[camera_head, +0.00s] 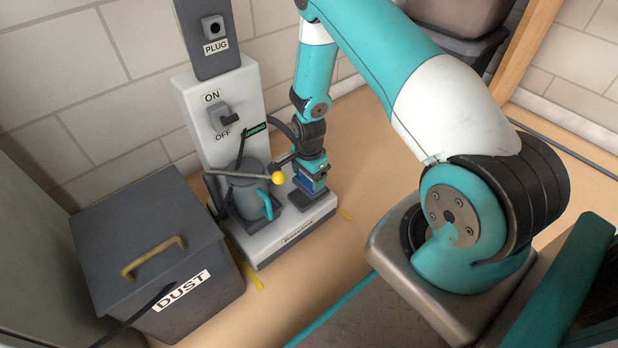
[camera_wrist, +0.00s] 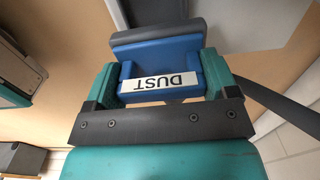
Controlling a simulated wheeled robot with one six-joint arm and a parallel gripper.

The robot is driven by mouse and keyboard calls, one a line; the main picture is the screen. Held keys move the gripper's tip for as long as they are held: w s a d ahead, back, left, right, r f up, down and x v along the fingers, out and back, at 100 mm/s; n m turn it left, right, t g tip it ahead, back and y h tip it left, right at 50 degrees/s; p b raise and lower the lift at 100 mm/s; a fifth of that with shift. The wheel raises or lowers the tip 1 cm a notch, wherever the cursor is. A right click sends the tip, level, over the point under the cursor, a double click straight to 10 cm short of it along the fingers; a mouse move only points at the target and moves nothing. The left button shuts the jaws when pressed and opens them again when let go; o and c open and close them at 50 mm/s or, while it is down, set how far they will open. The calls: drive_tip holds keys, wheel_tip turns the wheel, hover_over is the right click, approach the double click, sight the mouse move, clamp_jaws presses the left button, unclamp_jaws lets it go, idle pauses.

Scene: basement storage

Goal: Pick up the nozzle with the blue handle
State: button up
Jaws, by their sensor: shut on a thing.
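The nozzle has a blue handle (camera_wrist: 160,85) with a white "DUST" label and a dark grey head (camera_wrist: 155,35) beyond it. In the wrist view my gripper (camera_wrist: 160,78) has its two teal fingers on either side of the blue handle, shut on it. In the head view my gripper (camera_head: 312,170) points down at the right end of the white station. A bit of the blue handle (camera_head: 308,185) shows just below the fingers. The dark nozzle head is low at the station's base, and I cannot tell whether it still touches it.
The white station (camera_head: 290,238) carries an ON/OFF switch (camera_head: 222,115), a "PLUG" panel (camera_head: 206,40) and a grey canister with a teal handle (camera_head: 266,204). A lever with a yellow ball (camera_head: 278,178) is close left of my gripper. A grey "DUST" bin (camera_head: 130,215) stands left. Floor is open to the right.

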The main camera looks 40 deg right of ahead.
wheel_tip(320, 180, up, 18)
drive_tip(key=p, duration=0.8)
drive_tip(key=shift+f, duration=0.2)
